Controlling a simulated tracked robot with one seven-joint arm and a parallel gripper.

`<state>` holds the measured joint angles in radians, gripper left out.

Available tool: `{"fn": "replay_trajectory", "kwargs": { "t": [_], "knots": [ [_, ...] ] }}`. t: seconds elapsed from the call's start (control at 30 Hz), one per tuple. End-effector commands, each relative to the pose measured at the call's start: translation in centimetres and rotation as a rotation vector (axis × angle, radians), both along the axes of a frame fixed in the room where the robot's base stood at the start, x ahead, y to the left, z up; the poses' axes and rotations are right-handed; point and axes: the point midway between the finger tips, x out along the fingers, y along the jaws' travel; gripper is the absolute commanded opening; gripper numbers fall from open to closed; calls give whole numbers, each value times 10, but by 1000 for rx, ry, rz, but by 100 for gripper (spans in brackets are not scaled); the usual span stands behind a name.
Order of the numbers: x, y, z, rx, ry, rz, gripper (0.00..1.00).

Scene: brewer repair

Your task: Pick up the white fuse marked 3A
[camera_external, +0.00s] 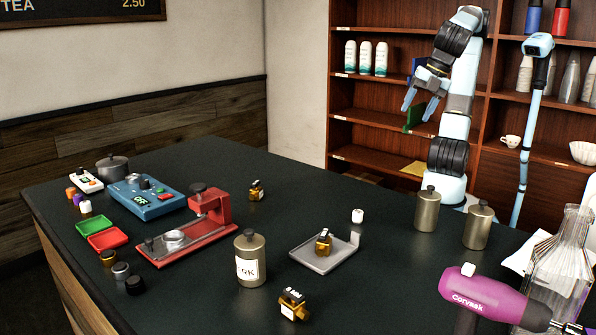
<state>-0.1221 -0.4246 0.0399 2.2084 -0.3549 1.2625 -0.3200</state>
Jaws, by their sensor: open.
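My gripper (419,106) is raised in front of the shelves at the back right. Its two blue fingers are spread apart, with nothing between them. A small white cap-like piece (85,207) stands at the left table edge beside orange and purple ones. Another small white piece (357,215) stands right of centre, behind the grey tray. My gripper is far from all of these.
A red press (212,208) and a blue device (145,197) stand left of centre. Metal canisters (250,262) and a grey tray (318,258) are on the dark table. A purple drill (490,297) and a glass carafe (565,255) crowd the right front.

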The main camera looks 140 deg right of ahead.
Motion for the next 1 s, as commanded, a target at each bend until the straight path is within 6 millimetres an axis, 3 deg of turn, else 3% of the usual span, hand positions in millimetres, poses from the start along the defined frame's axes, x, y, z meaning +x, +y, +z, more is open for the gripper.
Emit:
{"fn": "replay_trajectory", "kwargs": {
  "t": [0.37,0.6,1.0],
  "knots": [
    [80,8,3,-371,346,340,61],
    [133,28,4,-593,558,522,61],
    [180,56,0,-786,744,656,61]
  ]
}}
